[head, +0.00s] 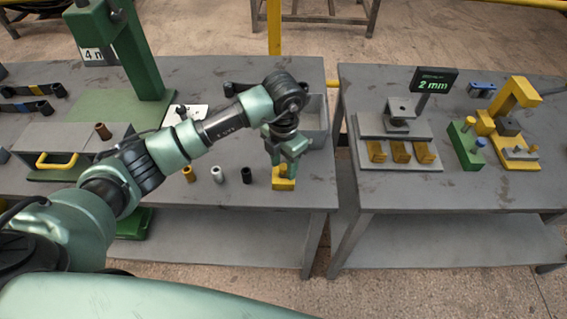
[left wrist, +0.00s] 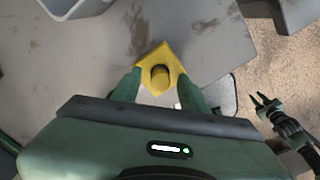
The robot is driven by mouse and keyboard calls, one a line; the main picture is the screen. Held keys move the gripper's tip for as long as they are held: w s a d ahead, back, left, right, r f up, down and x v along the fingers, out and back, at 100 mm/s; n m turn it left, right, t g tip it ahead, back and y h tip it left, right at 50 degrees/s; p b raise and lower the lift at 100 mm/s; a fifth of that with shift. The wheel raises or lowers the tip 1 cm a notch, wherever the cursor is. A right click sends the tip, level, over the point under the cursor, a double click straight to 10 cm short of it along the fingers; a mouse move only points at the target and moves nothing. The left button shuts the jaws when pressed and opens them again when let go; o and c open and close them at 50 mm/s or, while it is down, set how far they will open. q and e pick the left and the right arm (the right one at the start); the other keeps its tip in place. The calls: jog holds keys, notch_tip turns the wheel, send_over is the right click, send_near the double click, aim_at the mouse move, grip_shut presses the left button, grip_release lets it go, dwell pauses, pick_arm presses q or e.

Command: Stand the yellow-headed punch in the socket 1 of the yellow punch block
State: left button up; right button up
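The yellow punch block (head: 284,184) sits near the front right corner of the left table. It also shows in the left wrist view (left wrist: 174,58). A yellow-headed punch (left wrist: 160,79) stands upright at the block, between my left fingers. Its lower part and the socket number are hidden. My left gripper (head: 288,156) points down over the block, with its fingers open on either side of the punch and gaps showing. In the left wrist view, a dark gripper that looks like my right one (left wrist: 265,104) is off to the right over the floor, fingers apart and empty.
Orange (head: 189,174), white (head: 217,174) and black (head: 246,175) cylinders stand left of the block. A grey bin (head: 314,122) is behind it.

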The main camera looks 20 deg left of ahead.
aim_at(284, 166)
pick_arm(q)
jog(key=shift+r, duration=0.1)
jog(key=shift+r, duration=0.2)
notch_tip(284, 166, up, 12)
jog(key=b, duration=0.3)
jog(key=shift+f, duration=0.15)
